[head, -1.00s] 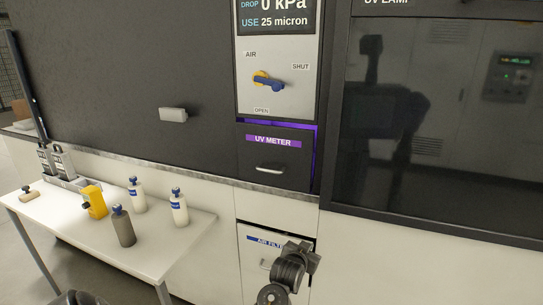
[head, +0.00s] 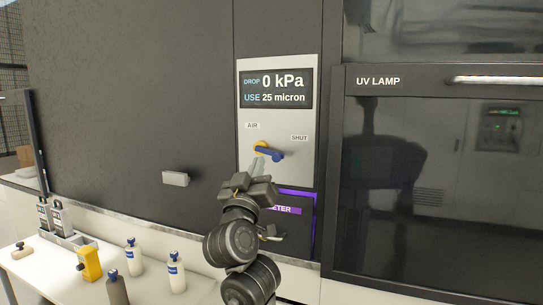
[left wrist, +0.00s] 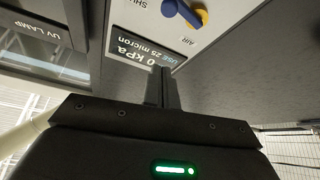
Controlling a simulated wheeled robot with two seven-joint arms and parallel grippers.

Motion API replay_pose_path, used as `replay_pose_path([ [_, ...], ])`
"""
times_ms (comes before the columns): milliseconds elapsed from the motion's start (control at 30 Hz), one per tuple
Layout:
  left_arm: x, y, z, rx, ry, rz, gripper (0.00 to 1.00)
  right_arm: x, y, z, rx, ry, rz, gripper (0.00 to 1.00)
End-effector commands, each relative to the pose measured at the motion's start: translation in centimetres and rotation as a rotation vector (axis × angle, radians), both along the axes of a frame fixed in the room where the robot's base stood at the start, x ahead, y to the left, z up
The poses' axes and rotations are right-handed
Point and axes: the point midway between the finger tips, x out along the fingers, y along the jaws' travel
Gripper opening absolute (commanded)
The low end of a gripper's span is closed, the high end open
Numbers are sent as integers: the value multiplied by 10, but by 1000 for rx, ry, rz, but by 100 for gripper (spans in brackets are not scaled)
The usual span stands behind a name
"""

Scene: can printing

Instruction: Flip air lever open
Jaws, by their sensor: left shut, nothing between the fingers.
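The air lever (head: 271,154) is a blue handle on a yellow hub, mounted on a light grey panel (head: 290,122) under a display reading 0 kPa. The handle points right, toward the SHUT label. My left gripper (head: 256,168) is raised just below and left of the lever, with its fingers shut and empty. In the left wrist view the lever (left wrist: 187,14) shows upside down at the top, beyond the closed fingers (left wrist: 162,88). I cannot tell whether they touch it. My right gripper is not in view.
A purple-marked UV METER drawer (head: 287,210) sits below the panel, partly behind my arm. The UV LAMP window (head: 440,165) is on the right. A white table (head: 45,262) with bottles and a yellow device (head: 89,263) stands at lower left. A small grey handle (head: 175,178) juts from the dark wall.

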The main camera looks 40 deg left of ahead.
Motion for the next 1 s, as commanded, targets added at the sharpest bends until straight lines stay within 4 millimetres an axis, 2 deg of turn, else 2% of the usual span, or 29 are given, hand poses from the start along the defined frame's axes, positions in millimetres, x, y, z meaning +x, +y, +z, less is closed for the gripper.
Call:
replay_pose_path([
  [267,17,8,11,5,3,2,0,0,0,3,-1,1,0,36],
  [667,80,42,51,2,5,2,0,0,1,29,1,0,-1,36],
  [800,85,37,28,0,6,-1,0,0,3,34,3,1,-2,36],
  [1000,88,34,12,1,3,-1,0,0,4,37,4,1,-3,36],
])
